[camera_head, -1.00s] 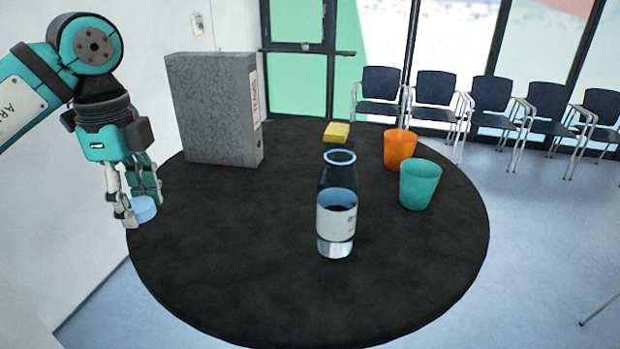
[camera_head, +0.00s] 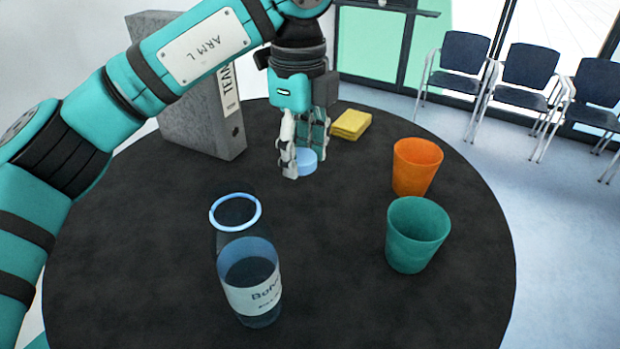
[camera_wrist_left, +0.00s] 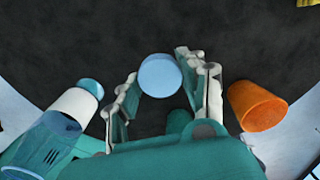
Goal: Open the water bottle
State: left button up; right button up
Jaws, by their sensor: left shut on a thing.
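The clear water bottle (camera_head: 252,275) stands upright on the black round table, with a white label and a blue ring at its open top. No cap sits on it. My left gripper (camera_head: 303,170) is behind the bottle, to its right, pointing down and shut on the light-blue cap (camera_head: 307,160). In the left wrist view the cap (camera_wrist_left: 160,75) lies between the fingertips, and what looks like the bottle (camera_wrist_left: 70,105) shows at left. Whether the cap touches the table is hard to tell. My right gripper is not in view.
An orange cup (camera_head: 416,167) and a green cup (camera_head: 416,235) stand at right on the table (camera_head: 340,310). A yellow cloth or sponge (camera_head: 351,124) lies behind the gripper. A grey binder (camera_head: 195,120) stands at back left. The front right of the table is clear.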

pick_arm(q)
jog(key=p, duration=0.2)
send_over(301, 212)
notch_tip(301, 212, down, 5)
jog(key=shift+a+f, duration=0.1)
jog(key=shift+f, duration=0.1)
notch_tip(301, 212, down, 4)
jog(key=shift+s+r+p, duration=0.15)
jog(key=shift+r+p, duration=0.1)
jog(key=shift+p, duration=0.15)
jog(key=shift+f, duration=0.45)
jog(key=o, duration=0.8)
jog(key=shift+b, duration=0.3)
jog(key=o, duration=0.5)
